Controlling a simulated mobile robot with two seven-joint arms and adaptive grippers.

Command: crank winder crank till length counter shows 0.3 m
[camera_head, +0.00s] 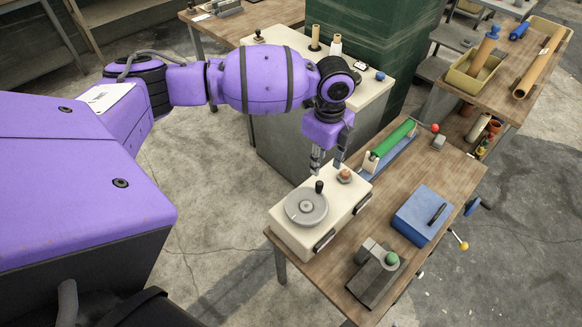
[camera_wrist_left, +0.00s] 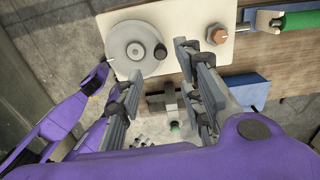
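The winder is a cream box (camera_head: 291,233) at the near left corner of a wooden table. A round grey crank disc (camera_head: 305,208) lies flat on its top, with an upright black knob (camera_head: 319,187) near the rim. The disc (camera_wrist_left: 128,41) and black knob (camera_wrist_left: 160,51) also show in the left wrist view. My left gripper (camera_head: 328,168) is open and empty, pointing down just above the box, behind the knob and beside an orange-brown knob (camera_head: 344,175). Dark panels (camera_head: 325,241) sit on the box's side; I can read no counter figure. My right gripper is not in view.
A green roller (camera_head: 393,137) lies behind the box. A blue box (camera_head: 422,215) and a grey fixture with a green knob (camera_head: 378,272) stand to the right. A pale cabinet (camera_head: 280,140) stands behind. Bare wood separates the blue box from the winder.

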